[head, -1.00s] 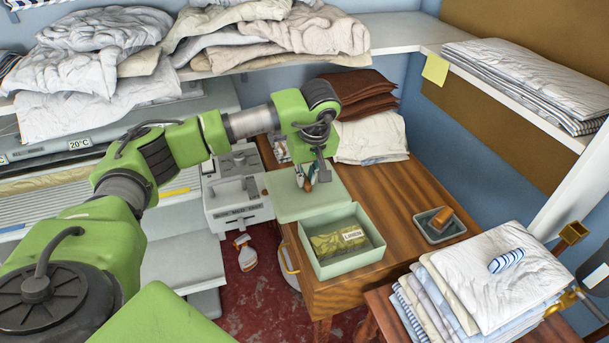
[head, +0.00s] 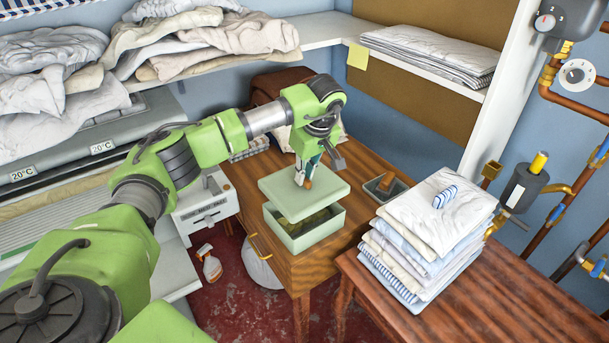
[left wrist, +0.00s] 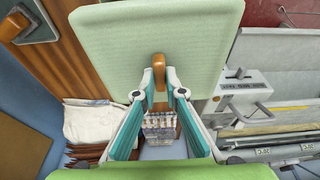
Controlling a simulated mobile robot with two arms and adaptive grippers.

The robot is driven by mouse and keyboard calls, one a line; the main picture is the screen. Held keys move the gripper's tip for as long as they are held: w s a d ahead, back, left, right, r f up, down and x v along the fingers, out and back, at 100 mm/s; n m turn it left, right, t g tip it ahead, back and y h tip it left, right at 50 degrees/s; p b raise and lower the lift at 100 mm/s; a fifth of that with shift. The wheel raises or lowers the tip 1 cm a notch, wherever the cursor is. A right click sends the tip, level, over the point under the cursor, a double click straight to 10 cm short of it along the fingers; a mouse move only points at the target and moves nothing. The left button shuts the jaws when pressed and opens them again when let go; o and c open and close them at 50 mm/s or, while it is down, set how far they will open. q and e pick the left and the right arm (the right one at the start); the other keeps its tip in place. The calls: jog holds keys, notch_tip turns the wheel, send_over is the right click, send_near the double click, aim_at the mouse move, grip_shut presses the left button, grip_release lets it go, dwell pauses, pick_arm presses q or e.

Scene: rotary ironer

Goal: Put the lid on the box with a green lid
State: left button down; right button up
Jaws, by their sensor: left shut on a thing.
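The pale green box (head: 310,235) stands on the wooden table, with some of its olive-coloured contents showing through the gap under the lid. The green lid (head: 330,182) is above the box, tilted and a little apart from it at the front left; whether its far side touches the rim I cannot tell. My left gripper (head: 305,178) is shut on the lid's brown handle, which also shows between the teal fingertips in the left wrist view (left wrist: 159,78). In that view the lid (left wrist: 150,35) hides the box. My right gripper is in neither view.
A small dark tray (head: 377,195) with a brown block lies right of the box. A stack of folded linen (head: 425,240) stands on the nearer table at right. A spray bottle (head: 209,265) is on the red floor. A shelf with linen (head: 320,38) runs behind.

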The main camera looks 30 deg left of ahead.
aim_at(304, 190)
pick_arm(q)
jog(key=shift+r, duration=0.1)
jog(key=shift+s+f+b, duration=0.1)
jog(key=shift+f+b, duration=0.25)
jog(key=shift+f, duration=0.3)
notch_tip(304, 190, down, 3)
jog(key=shift+f+b, duration=0.2)
jog(key=shift+b, duration=0.75)
jog(key=shift+f+b, duration=0.3)
jog(key=shift+f, duration=0.5)
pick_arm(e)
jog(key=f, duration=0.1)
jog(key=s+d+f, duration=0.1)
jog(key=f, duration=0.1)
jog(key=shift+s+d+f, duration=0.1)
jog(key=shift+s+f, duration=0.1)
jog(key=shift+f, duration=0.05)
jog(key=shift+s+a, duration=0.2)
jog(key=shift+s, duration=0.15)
pick_arm(q)
jog(key=shift+f, duration=0.2)
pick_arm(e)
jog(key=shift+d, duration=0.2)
